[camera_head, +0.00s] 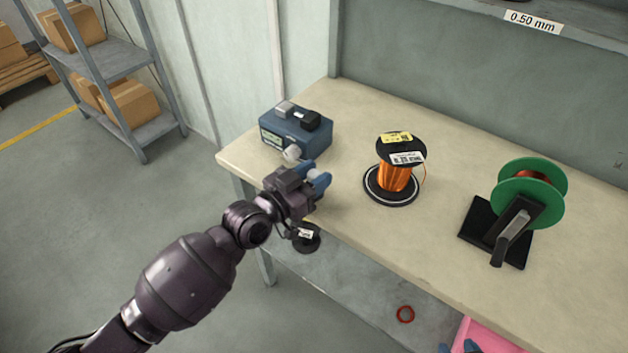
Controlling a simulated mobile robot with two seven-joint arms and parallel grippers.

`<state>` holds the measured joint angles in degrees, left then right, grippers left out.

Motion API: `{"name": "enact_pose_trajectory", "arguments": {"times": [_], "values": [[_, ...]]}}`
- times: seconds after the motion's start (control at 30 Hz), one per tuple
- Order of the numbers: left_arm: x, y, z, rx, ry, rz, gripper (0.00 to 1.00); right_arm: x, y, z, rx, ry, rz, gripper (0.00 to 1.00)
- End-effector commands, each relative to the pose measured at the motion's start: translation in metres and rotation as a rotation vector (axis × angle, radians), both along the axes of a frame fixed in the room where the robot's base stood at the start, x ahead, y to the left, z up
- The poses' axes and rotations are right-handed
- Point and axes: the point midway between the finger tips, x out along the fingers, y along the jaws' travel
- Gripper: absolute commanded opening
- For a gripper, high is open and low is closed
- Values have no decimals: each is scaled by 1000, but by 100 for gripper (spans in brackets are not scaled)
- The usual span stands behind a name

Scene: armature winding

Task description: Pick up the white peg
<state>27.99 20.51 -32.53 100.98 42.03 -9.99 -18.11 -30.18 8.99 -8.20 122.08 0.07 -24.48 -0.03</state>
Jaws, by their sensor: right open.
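A short white part (292,153), which looks like the white peg, sticks out from the front of a blue device (316,141) at the table's left end. My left gripper (320,180), with blue fingertips, is just below and right of it over the table's front edge. It appears apart from the white part, and I cannot make out whether its fingers are open or shut. My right gripper (458,347) shows only its blue fingertips at the bottom edge; they are spread beside a pink bin.
A spool of orange wire (396,178) stands on the table (350,110). A green reel (528,195) on a black stand is at the right. The pink bin (484,338) is at the bottom right.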

Motion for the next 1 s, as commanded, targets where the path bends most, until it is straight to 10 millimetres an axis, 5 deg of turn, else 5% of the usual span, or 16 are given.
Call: {"name": "enact_pose_trajectory", "arguments": {"times": [0.2, 0.57, 1.0], "values": [[0, 0, 0, 0, 0, 0, 6, -2, 0, -1, 2, 4, -4, 43], [0, 0, 13, 0, -4, -1, 6, 0, 0, 4, 3, -4, -4, 43], [0, 0, 118, -2, -13, -1, 6, 0, 1, 33, 6, -35, -11, 43]]}}
